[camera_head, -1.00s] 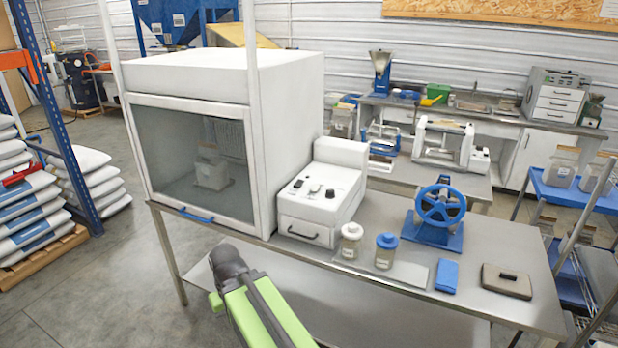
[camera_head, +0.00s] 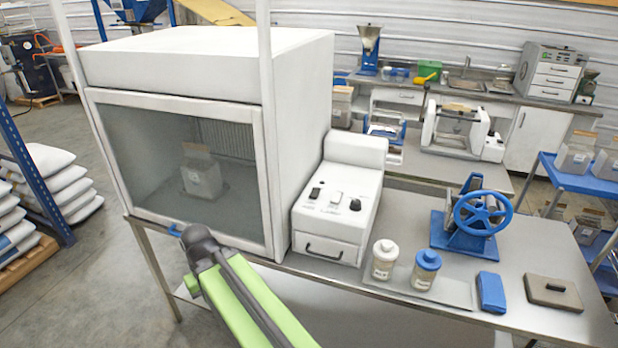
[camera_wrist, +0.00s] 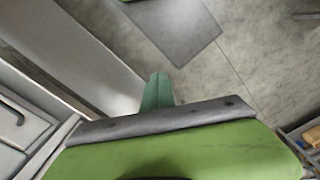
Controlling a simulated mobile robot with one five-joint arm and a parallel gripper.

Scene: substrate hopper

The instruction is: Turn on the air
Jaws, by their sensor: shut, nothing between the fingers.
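A white control box (camera_head: 343,195) stands on the steel bench, right of a glass-fronted white cabinet (camera_head: 205,62). Its sloped top has a black rocker switch (camera_head: 315,193), a small pale switch (camera_head: 336,197) and a black round knob (camera_head: 355,205). Their labels are too small to read, so I cannot tell which one is for air. My green gripper (camera_wrist: 158,92) is shut and empty in the wrist view, with floor below it.
A white-lidded jar (camera_head: 384,260) and a blue-lidded jar (camera_head: 426,270) stand in front of the box. A blue handwheel device (camera_head: 480,215), a blue block (camera_head: 491,292) and a brown flat case (camera_head: 553,292) lie farther right.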

